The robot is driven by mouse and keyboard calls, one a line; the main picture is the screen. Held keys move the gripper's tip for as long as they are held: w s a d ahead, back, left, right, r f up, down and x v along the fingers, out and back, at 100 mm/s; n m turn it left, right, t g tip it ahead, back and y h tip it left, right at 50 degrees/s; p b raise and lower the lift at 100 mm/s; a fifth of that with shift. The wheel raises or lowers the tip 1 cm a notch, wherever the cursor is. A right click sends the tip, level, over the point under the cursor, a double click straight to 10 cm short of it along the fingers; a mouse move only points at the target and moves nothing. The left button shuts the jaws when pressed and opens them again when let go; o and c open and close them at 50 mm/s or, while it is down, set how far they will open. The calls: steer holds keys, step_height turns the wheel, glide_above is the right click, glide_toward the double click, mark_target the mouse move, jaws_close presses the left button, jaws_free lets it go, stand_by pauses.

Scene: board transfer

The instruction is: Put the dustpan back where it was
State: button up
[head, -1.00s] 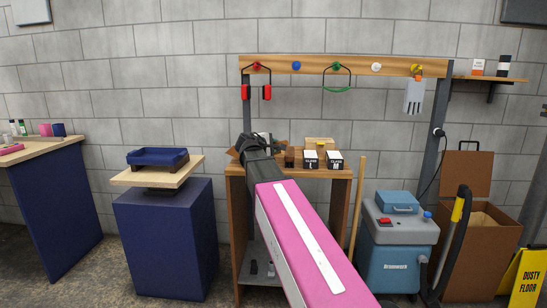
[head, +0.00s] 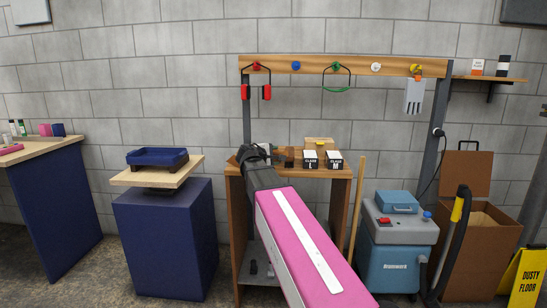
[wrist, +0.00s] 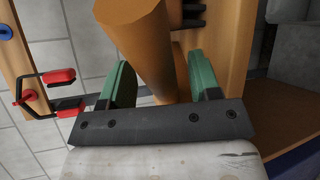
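I cannot make out a dustpan with certainty in either view. My gripper (head: 256,150) is over the left part of the wooden bench top in the head view, seen mostly from behind. In the wrist view its two green fingers (wrist: 160,83) stand apart. A thick brown tapered piece (wrist: 140,40) reaches down between them, with gaps visible at both fingers. I cannot tell whether it is the dustpan's handle. A small brown object (head: 286,156) lies on the bench just right of the gripper.
A peg rail (head: 320,65) runs above, with red earmuffs (head: 266,92) and a grey item (head: 413,97) hanging. Boxes labelled L (head: 310,160) and M (head: 334,161) stand on the bench. A blue tray (head: 157,157) sits on a stand at left; a blue vacuum (head: 398,260) is at right.

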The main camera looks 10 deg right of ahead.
steer(key=v, duration=1.2)
steer(key=s+d+f+m+g+y, duration=0.2)
steer(key=s+f+g+y, duration=0.1)
steer(key=f, duration=0.9)
steer(key=s+d+f+m+g+y, duration=0.1)
steer(key=s+f+m+g+y, duration=0.2)
steer(key=f, duration=0.9)
steer(key=s+a+f+m+g+y, duration=0.1)
steer(key=s+f+m+g+y, duration=0.2)
steer(key=s+f, duration=1)
step_height(320, 180, down, 4)
steer(key=m+y, duration=0.2)
steer(key=m, duration=0.1)
steer(key=shift+a+g, duration=0.3)
